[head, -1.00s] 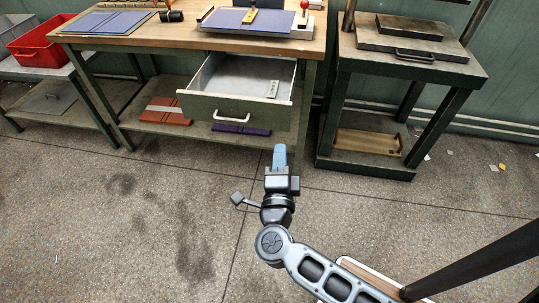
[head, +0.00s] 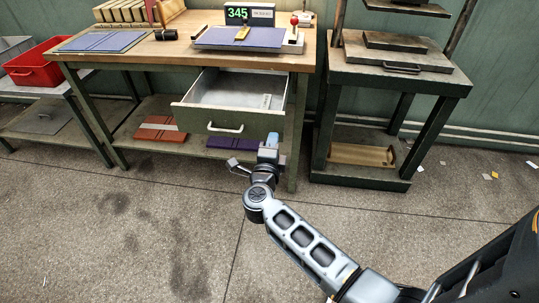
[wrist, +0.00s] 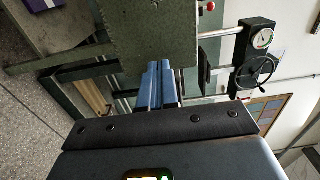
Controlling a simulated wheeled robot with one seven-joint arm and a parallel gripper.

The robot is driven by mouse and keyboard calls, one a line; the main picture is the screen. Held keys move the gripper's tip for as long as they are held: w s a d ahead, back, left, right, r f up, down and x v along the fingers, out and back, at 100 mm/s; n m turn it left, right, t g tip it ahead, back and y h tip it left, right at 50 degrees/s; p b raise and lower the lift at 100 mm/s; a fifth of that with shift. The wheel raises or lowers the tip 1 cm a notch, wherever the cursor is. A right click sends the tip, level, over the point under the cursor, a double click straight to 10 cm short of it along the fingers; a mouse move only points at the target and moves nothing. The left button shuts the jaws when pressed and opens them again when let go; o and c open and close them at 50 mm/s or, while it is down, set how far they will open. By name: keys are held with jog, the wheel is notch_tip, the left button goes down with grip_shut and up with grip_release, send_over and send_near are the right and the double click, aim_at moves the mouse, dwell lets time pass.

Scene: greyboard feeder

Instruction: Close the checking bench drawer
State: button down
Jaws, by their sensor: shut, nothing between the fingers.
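The checking bench drawer (head: 190,115) stands pulled open under the bench top, its green front with a pale handle (head: 226,128) facing me. Its grey inside shows, with a small light-coloured piece (head: 266,101) in it. My gripper (head: 272,138) is shut and empty, its blue fingers at the lower right part of the drawer front. In the wrist view the blue fingers (wrist: 161,68) lie together against the edge of a grey-green panel (wrist: 155,30), which looks like the drawer front. I cannot tell whether they touch it.
The checking bench (head: 183,52) carries a blue board, a scale-like device and a 345 display (head: 250,14). A lower shelf holds red (head: 160,130) and purple (head: 232,143) pieces. A green stand (head: 390,75) is close on the right. The floor in front is clear.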

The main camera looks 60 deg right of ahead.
aim_at(276, 128)
jog(key=shift+x, duration=1.5)
jog(key=shift+w+d, duration=0.1)
jog(key=shift+d, duration=0.2)
jog(key=b+x, duration=0.2)
jog(key=x, duration=0.6)
jog(key=b+x, duration=0.2)
jog(key=x, duration=0.7)
jog(key=b+x, duration=0.3)
jog(key=x, duration=0.5)
jog(key=shift+d+f, duration=0.15)
jog(key=shift+f, duration=0.1)
jog(key=shift+w+d+r+b, duration=0.1)
jog(key=shift+w+d+b, duration=0.2)
jog(key=shift+d, duration=0.3)
jog(key=shift+d+r, duration=0.15)
jog(key=shift+r, duration=0.1)
jog(key=shift+r, duration=0.1)
jog(key=shift+s, duration=0.1)
